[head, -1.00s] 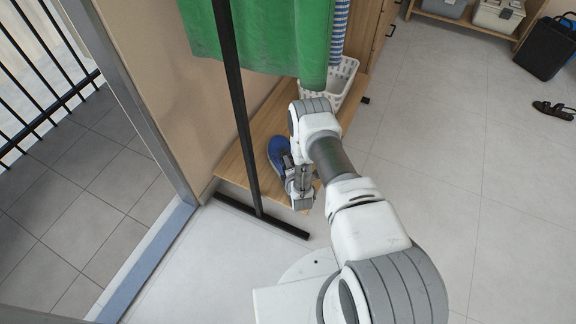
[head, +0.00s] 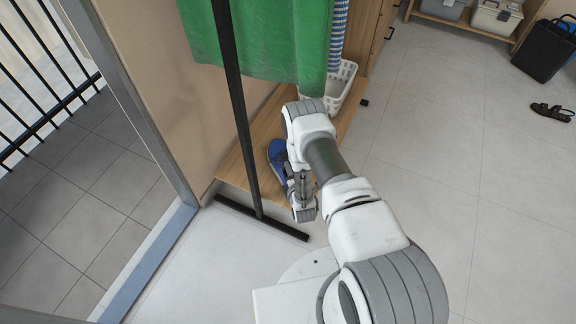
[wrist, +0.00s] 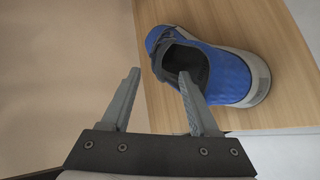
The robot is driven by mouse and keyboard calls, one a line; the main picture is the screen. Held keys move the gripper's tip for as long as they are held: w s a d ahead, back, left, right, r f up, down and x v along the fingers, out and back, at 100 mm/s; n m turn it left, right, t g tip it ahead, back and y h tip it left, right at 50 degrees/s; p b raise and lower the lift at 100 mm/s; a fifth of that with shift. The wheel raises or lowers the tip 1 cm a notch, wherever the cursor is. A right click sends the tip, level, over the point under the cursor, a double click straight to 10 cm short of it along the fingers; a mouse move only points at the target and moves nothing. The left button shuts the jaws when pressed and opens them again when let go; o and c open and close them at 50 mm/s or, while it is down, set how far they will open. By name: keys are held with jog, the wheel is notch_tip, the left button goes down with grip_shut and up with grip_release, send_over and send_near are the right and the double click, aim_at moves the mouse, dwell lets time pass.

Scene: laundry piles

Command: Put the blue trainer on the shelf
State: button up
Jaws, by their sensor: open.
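The blue trainer (head: 279,158) rests on a low wooden shelf (head: 236,165) beside the wall. In the wrist view the trainer (wrist: 228,78) shows its dark opening and grey-white sole, and it lies on the wood of the shelf (wrist: 275,40). My gripper (wrist: 158,85) is open. The left finger is clear of the shoe. In the head view my gripper (head: 290,172) is just below the trainer and partly hides it.
A black stand pole (head: 240,110) with a green cloth (head: 285,40) rises close to the left of my gripper. A white basket (head: 342,85) stands at the shelf's far end. Sandals (head: 552,112) lie on the floor at the right. The floor between is clear.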

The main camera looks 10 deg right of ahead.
jog(key=p+v, duration=0.2)
jog(key=v, duration=0.5)
jog(key=shift+s, duration=0.25)
